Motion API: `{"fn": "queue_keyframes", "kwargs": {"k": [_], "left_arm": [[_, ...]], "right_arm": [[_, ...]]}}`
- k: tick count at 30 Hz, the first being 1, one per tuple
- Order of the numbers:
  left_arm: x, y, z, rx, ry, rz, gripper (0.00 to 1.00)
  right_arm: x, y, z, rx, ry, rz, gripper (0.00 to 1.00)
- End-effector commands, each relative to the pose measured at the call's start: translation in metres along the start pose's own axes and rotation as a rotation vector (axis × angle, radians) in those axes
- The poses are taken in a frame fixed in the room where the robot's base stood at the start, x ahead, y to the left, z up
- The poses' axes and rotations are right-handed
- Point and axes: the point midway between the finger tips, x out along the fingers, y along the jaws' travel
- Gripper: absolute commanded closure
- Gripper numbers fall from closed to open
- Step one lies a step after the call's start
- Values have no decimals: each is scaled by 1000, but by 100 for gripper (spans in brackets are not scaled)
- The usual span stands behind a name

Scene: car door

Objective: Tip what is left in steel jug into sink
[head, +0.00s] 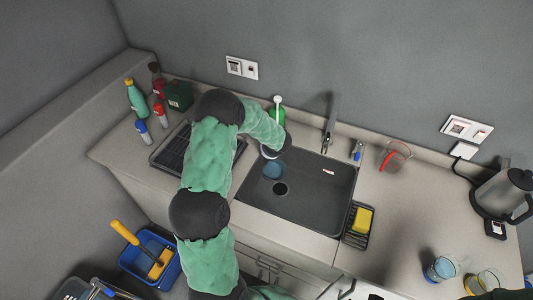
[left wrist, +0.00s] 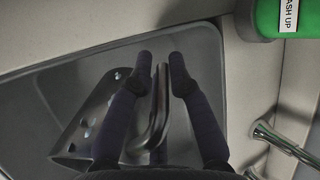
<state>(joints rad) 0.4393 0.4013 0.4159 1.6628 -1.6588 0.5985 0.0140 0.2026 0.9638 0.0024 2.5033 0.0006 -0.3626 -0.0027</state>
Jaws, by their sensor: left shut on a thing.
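The steel jug shows in the left wrist view as a shiny metal body (left wrist: 93,120) with a bent metal handle (left wrist: 152,125). My left gripper (left wrist: 162,75) is shut on this handle, one finger on each side. The jug is over the dark sink (head: 300,207), near its back left corner. In the head view my left arm hides most of the jug, and only a pale curved rim (head: 268,153) shows beside my gripper. A round blue patch (head: 273,169) shows in the sink just below; I cannot tell whether it is liquid. The jug's inside is hidden. My right gripper is out of view.
A green wash-up bottle (left wrist: 281,18) and the tap (head: 328,138) stand behind the sink. A sponge (head: 363,219) lies in a rack at the sink's right. A kettle (head: 502,193), red-handled clear jug (head: 395,156) and glasses (head: 440,269) are farther right. Bottles (head: 137,98) stand left.

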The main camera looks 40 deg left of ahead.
Motion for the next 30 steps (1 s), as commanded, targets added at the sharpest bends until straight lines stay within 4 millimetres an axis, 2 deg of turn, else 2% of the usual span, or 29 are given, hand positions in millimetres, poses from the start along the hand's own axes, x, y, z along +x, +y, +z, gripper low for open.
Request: {"fn": "queue_keyframes", "kwargs": {"k": [14, 30], "left_arm": [[-2, 0, 0, -3, -21, -48, 100], [-15, -3, 1, -1, -57, -127, 100]], "right_arm": [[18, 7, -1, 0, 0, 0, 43], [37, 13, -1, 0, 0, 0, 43]]}}
